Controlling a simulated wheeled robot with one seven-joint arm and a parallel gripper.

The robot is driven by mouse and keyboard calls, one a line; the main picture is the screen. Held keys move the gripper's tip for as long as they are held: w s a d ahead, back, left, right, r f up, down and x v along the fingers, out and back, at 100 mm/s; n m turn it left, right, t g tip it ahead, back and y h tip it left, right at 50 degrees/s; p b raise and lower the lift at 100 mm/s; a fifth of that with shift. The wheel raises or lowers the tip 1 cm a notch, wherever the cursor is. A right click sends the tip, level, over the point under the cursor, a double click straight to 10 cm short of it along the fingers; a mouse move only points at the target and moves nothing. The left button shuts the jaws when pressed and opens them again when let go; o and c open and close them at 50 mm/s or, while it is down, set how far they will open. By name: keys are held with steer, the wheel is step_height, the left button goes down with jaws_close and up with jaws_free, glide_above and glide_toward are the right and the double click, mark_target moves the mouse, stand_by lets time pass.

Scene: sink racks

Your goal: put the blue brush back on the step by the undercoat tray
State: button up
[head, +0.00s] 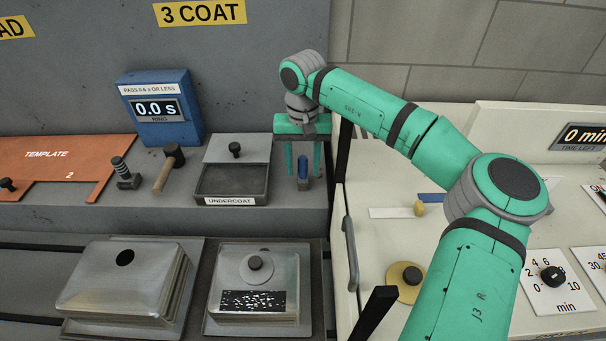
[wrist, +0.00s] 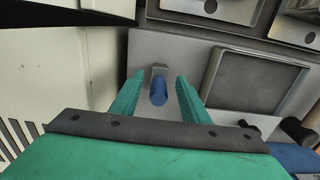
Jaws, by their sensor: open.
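The blue brush (head: 303,170) stands on the grey step (head: 285,206), just right of the undercoat tray (head: 231,182). In the wrist view the blue brush (wrist: 158,90) shows its blue handle and a grey end, between my two fingers. My gripper (head: 303,160) points down over it with green fingers, one on each side. In the wrist view my gripper (wrist: 157,90) is open, with a gap visible between each finger and the brush. The undercoat tray also shows in the wrist view (wrist: 216,82); it looks empty and dark inside.
A blue timer box (head: 160,108) is behind. A cream machine (head: 385,240) with a dark upright edge is close on the right.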

mark_target(303, 180)
step_height(303, 180, up, 8)
stand_by(0.7)
